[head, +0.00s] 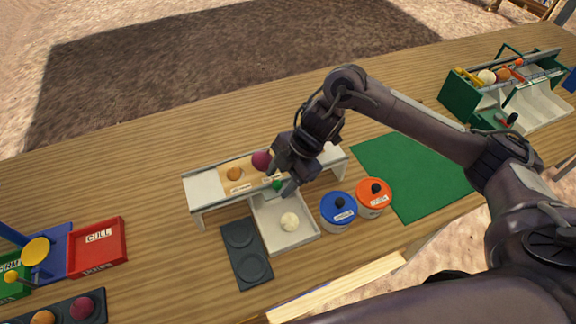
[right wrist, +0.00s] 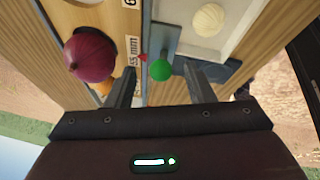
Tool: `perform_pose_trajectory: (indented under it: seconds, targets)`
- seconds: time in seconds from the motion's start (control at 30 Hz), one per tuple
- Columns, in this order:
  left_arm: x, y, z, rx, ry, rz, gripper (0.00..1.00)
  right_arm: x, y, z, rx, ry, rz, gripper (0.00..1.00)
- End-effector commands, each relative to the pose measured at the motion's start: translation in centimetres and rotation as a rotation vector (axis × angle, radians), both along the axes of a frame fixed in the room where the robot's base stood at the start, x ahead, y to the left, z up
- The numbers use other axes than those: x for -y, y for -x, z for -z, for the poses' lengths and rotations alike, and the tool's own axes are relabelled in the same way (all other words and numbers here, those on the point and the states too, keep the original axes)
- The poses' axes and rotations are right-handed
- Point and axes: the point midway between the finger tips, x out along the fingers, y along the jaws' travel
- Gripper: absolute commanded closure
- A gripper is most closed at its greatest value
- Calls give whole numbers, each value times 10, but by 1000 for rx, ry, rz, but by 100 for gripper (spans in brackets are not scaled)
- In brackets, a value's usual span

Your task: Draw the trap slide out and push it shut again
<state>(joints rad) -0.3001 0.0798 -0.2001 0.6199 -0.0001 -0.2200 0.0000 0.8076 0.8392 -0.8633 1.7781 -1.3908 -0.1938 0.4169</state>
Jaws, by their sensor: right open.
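The trap slide shows in the right wrist view as a grey plate (right wrist: 166,38) with a round green knob (right wrist: 160,70). The green knob (head: 277,184) also shows in the head view, at the front edge of the raised grey-white stand (head: 205,188). My right gripper (head: 281,181) reaches down over the stand's front. In the right wrist view its two fingers (right wrist: 160,75) are spread, with the green knob between them and gaps on both sides. Most of the slide is hidden in the head view. My left gripper is not in view.
A purple onion (head: 261,160) and an orange one (head: 234,173) lie on the stand. A white tray (head: 300,240) with a pale onion stands in front. Blue (head: 338,210) and orange (head: 373,197) lidded pots are right of it. A dark two-ring plate (head: 245,254) lies left.

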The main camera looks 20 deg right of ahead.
Motion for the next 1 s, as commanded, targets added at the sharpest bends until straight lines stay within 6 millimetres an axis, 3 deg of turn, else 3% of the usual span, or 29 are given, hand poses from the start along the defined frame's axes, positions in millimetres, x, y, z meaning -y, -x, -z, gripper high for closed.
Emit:
perform_pose_trajectory:
  seconds: [0.4, 0.77, 1.0]
  targets:
    - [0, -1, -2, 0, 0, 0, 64, -5, -1, 10, 0, 0, -1, 52]
    - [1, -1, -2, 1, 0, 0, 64, -4, -1, 10, 0, 0, -1, 98]
    - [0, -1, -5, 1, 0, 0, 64, -4, 5, 9, 0, 1, -1, 100]
